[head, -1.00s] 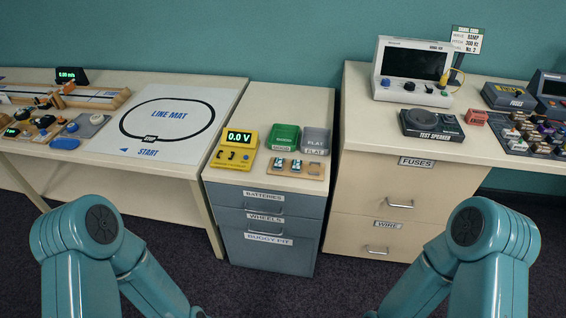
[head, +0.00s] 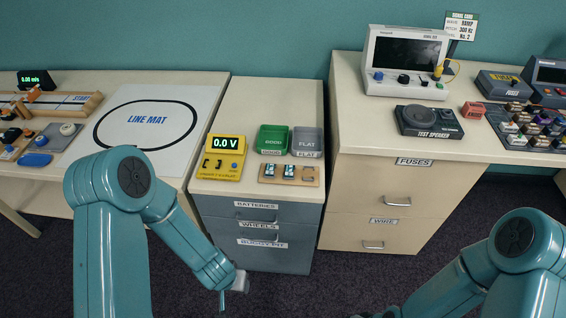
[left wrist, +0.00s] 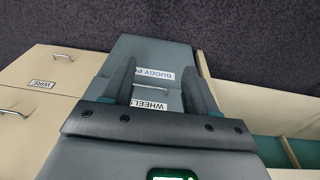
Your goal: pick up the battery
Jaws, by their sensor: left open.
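Small cells that look like batteries (head: 268,170) sit in a wooden slotted holder (head: 290,181) on top of the grey drawer cabinet, in the head view. Two slots show light and dark cells; what the right slot holds is too small to tell. My left gripper (head: 235,283) is low in front of the cabinet, below and apart from the holder. In the left wrist view its two fingers (left wrist: 158,85) are apart with nothing between them, before the cabinet's drawer fronts.
A yellow meter (head: 222,158) reading 0.0 V stands left of the holder. A green GOOD bin (head: 273,139) and a grey FLAT bin (head: 308,142) stand behind it. The cabinet's top drawer (head: 256,211) is labelled BATTERIES and is closed. Taller drawers (head: 385,185) stand to the right.

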